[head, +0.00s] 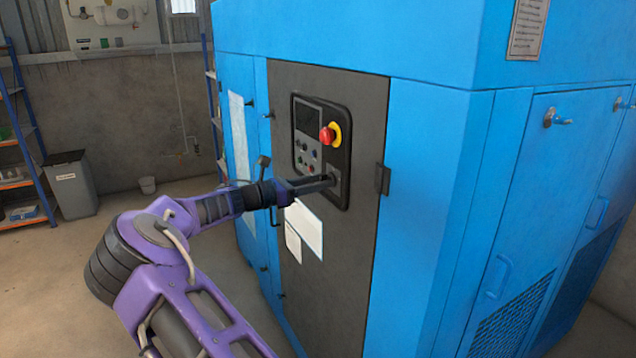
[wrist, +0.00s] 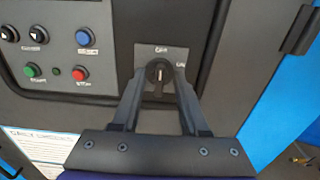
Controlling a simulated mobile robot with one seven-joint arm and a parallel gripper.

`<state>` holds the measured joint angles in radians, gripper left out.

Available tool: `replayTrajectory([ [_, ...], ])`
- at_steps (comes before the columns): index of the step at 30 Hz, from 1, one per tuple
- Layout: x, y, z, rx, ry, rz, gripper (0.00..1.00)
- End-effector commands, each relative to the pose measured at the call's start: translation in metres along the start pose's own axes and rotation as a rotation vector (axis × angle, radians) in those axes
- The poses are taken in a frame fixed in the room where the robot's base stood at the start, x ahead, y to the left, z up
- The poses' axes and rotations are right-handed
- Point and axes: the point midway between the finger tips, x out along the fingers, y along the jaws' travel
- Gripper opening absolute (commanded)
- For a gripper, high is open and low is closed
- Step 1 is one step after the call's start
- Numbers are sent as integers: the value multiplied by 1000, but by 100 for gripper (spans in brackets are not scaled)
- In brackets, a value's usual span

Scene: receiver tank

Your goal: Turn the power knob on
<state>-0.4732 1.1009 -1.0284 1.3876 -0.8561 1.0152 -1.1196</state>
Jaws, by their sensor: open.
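The power knob (wrist: 158,73) is a black rotary knob on a grey plate in the lower right of the control panel, in the wrist view. My gripper (wrist: 157,84) is open, with one finger on each side of the knob. I cannot tell whether the fingers touch it. In the head view my gripper (head: 330,182) reaches the lower part of the control panel (head: 313,116), and the knob is mostly hidden there by the fingers.
A red emergency button (head: 327,136) on a yellow base sticks out above my gripper. Green (wrist: 32,70), red (wrist: 80,73) and blue (wrist: 86,37) buttons lie left of the knob. A black door latch (head: 383,179) is to the right. White papers (head: 304,228) hang below the panel.

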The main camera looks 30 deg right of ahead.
Motion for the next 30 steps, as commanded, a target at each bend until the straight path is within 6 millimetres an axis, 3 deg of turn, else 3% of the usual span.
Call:
replayTrajectory([
  [8, 2, 0, 0, 0, 0, 1, 44],
  [16, 2, 0, 0, 0, 0, 1, 0],
  [30, 2, 0, -1, 42, 1, 0, 0],
])
